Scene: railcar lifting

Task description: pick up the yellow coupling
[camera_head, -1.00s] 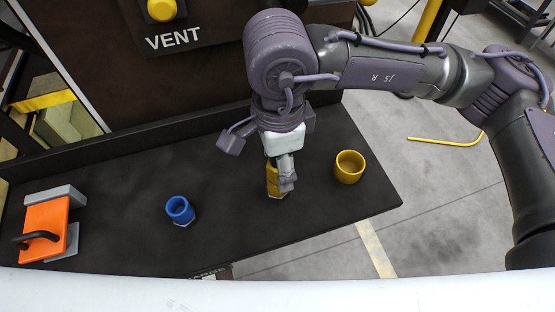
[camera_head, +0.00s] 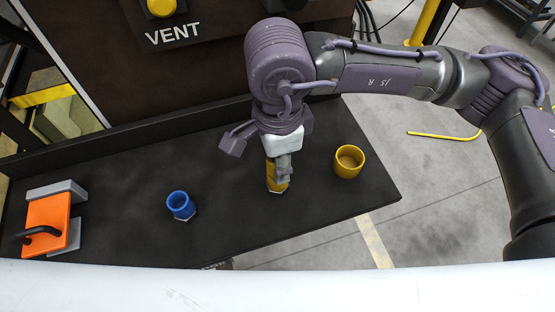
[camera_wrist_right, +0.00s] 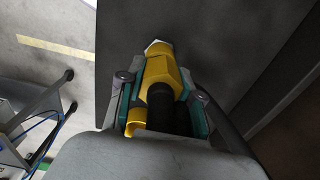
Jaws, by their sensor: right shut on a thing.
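The yellow coupling (camera_head: 271,178) is between the fingers of my right gripper (camera_head: 281,172), over the black bench. My right gripper is shut on it. In the right wrist view the coupling (camera_wrist_right: 160,72) shows as a yellow fitting with a pale metal tip and dark parts, held between the two finger pads. The fingers hide part of it in the head view, and I cannot tell whether its lower end touches the bench. My left gripper is not in view.
On the black bench (camera_head: 120,215) stand a blue cup-like fitting (camera_head: 180,206), a yellow cup (camera_head: 348,162) and an orange block with a black handle (camera_head: 46,222). A panel marked VENT (camera_head: 173,34) rises behind. The bench between the fittings is clear.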

